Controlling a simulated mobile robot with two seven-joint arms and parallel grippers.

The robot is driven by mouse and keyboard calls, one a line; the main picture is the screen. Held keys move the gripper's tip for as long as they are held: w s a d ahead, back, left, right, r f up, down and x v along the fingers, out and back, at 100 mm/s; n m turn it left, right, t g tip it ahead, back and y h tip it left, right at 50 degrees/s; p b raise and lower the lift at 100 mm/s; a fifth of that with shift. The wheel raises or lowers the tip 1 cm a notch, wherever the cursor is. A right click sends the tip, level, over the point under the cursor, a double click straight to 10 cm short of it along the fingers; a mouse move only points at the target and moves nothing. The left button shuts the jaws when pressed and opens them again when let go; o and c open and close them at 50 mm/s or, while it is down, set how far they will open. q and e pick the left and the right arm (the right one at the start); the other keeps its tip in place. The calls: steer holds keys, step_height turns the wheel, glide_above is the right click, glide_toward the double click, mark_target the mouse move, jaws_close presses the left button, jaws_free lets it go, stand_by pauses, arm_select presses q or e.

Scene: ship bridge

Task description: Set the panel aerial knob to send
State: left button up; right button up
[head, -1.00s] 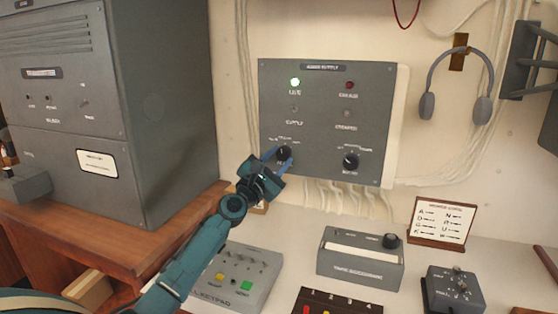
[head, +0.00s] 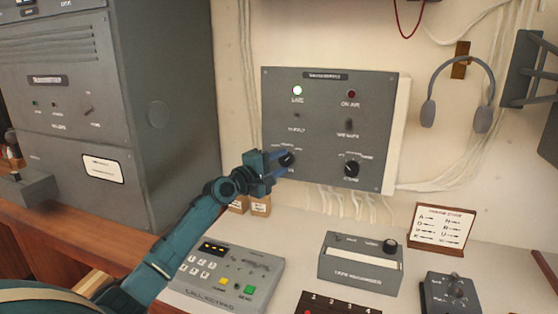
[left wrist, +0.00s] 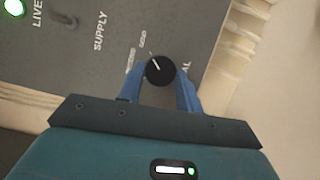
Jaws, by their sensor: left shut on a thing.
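The grey wall panel (head: 325,115) has two black knobs along its lower part. My left gripper (head: 282,160) is at the lower-left knob (head: 288,159), and its arm comes up from the lower left. In the left wrist view the black knob (left wrist: 160,70) sits between the two blue fingers (left wrist: 160,92), which are shut on it. Its white pointer line is aimed to the upper left, toward small labels too blurred to read surely. Letters ending in "AL" show beside it, partly hidden. The right gripper is not in view.
The panel's other knob (head: 351,168) is to the right, with toggle switches and a lit green lamp (head: 297,91) above. A keypad unit (head: 228,277) and grey recorder box (head: 360,262) stand on the desk below. A tall grey cabinet (head: 160,110) is on the left.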

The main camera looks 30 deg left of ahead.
arm_select(q)
steer(key=shift+m, duration=0.6)
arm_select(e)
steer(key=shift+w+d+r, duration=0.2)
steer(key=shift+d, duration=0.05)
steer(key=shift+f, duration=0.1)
arm_select(q)
steer(key=o, duration=0.8)
steer(key=shift+c, duration=0.2)
steer(key=shift+o, duration=1.2)
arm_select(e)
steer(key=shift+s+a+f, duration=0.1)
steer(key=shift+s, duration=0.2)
arm_select(q)
steer(key=shift+s, duration=0.1)
steer(key=s+a+b, duration=0.1)
steer(key=s+a, duration=0.1)
steer(key=s, duration=1.1)
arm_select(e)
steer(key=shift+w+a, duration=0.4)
arm_select(q)
steer(key=shift+w+r, duration=0.1)
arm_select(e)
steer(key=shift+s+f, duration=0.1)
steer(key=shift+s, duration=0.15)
